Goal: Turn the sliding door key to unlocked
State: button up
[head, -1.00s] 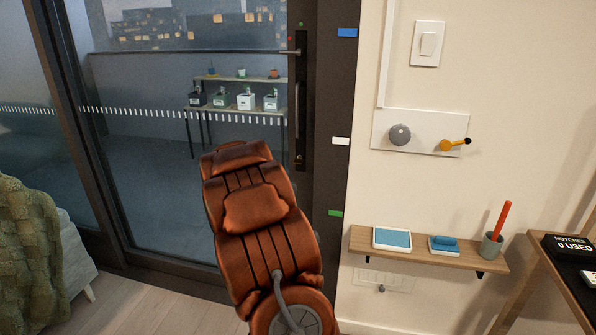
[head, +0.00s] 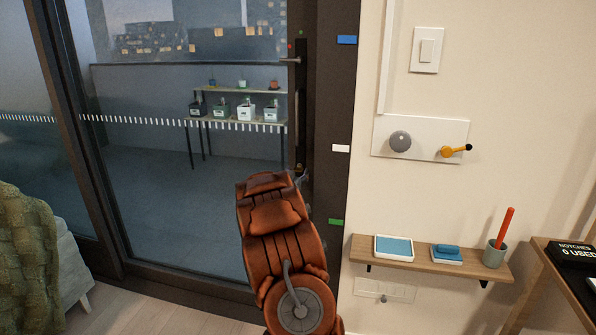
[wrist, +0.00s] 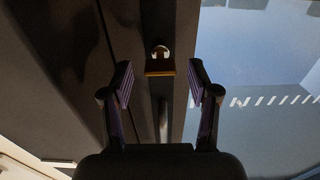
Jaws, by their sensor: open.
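The sliding door (head: 190,180) has a large glass pane and a dark stile on its right. A long black handle plate (head: 301,80) runs down that stile. In the wrist view, a small round silver piece (wrist: 160,51), apparently the key, sits above a brass-coloured block (wrist: 160,67). They lie between and just beyond my open fingertips (wrist: 160,78), which look apart from them. A dark bar (wrist: 163,120) runs below the block. In the head view my gripper (head: 303,178) is at the plate's lower end, mostly hidden behind my arm. The key's turn position cannot be told.
Blue (head: 347,39), white (head: 341,148) and green (head: 335,221) tags mark the dark frame. To the right, a wall panel (head: 420,124) carries a grey knob and a yellow lever. A wooden shelf (head: 420,263) sticks out below. A bed (head: 30,235) stands at left.

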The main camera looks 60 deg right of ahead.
aim_at(299, 168)
jog(key=shift+x, duration=1.2)
jog(key=shift+c, duration=0.4)
grip_shut()
